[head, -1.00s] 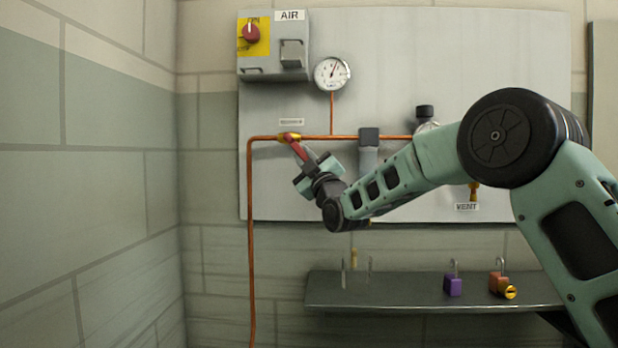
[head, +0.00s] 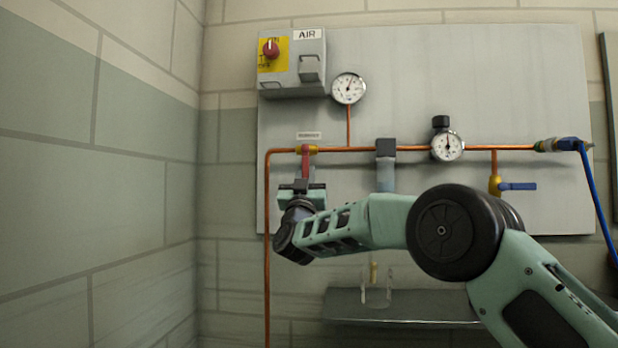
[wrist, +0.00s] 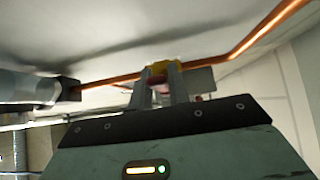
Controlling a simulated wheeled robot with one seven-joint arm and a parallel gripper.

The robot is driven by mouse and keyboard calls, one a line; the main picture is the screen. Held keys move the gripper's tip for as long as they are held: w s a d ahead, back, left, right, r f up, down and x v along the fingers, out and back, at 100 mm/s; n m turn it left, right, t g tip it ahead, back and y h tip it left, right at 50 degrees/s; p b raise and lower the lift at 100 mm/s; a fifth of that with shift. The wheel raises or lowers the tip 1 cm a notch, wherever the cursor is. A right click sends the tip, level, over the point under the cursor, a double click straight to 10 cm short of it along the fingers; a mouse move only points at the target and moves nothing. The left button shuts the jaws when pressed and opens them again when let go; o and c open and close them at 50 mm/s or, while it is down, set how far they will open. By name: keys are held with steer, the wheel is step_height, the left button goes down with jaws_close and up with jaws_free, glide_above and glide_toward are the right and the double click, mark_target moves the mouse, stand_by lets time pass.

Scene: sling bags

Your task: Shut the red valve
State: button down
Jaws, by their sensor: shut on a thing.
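The red valve (head: 305,163) is on the copper pipe at the left of the grey panel. Its brass body (head: 308,149) sits in the pipe, and its red handle points straight down, across the pipe. My gripper (head: 303,183) is below the valve, shut on the lower part of the red handle. In the wrist view, my gripper's two fingers (wrist: 159,85) reach up on either side of the handle, with the brass body (wrist: 166,66) just beyond; the fingers hide most of the handle.
A grey box marked AIR (head: 307,65) with a red knob (head: 271,48) is above the valve. Along the pipe are a round gauge (head: 348,88), a filter (head: 386,165), a regulator gauge (head: 447,146) and a blue-handled valve (head: 516,186). A shelf (head: 420,306) is below my arm.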

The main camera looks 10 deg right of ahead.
steer(key=shift+a+m+h, duration=0.1)
steer(key=shift+m+h, duration=0.2)
steer(key=shift+h, duration=0.2)
steer(key=c, duration=1.3)
jaws_free()
steer(key=v, duration=1.7)
steer(key=shift+s+a, duration=0.1)
steer(key=shift+s, duration=0.15)
steer(key=shift+a+y, duration=0.1)
steer(key=shift+y, duration=0.2)
